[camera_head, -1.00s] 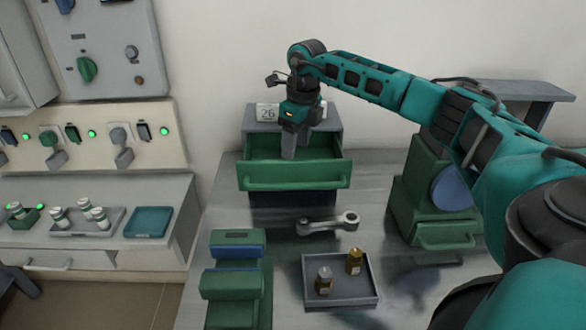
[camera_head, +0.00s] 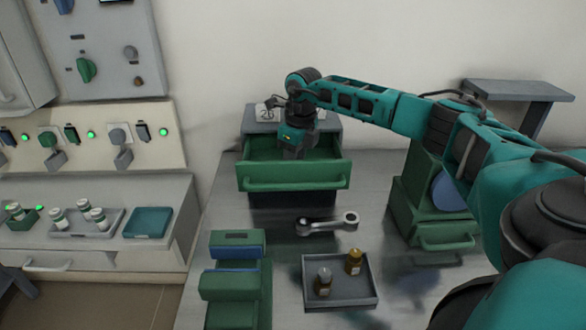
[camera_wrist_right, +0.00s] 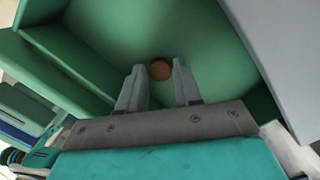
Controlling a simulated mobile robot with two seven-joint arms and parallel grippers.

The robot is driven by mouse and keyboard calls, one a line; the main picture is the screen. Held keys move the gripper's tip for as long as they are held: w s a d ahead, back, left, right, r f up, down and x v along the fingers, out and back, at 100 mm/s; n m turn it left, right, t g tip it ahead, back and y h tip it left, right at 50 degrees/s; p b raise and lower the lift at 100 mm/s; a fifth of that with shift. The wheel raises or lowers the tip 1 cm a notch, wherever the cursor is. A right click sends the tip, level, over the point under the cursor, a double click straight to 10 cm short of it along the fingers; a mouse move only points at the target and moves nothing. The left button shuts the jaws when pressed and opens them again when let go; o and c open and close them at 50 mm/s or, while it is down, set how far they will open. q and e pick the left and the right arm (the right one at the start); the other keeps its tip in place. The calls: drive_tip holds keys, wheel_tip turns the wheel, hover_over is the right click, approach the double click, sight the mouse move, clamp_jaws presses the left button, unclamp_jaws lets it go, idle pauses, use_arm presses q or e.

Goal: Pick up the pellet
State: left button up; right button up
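The pellet (camera_wrist_right: 160,69) is a small round brown disc on the floor of the open green drawer (camera_wrist_right: 205,30). My right gripper (camera_wrist_right: 158,78) is open, and in the right wrist view the pellet shows between its two fingertips. I cannot tell whether the fingers touch it. In the head view my right gripper (camera_head: 292,152) reaches down into the drawer (camera_head: 310,175), whose front wall and the fingers hide the pellet. My left gripper is in neither view.
A metal wrench-like tool (camera_head: 328,223) lies in front of the drawer. A grey tray (camera_head: 345,300) with two small bottles stands nearer. A green block-shaped device (camera_head: 235,265) is at left, and a green cabinet (camera_head: 435,195) with a drawer at right.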

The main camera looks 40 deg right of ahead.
clamp_jaws()
drive_tip(key=shift+r, duration=0.15)
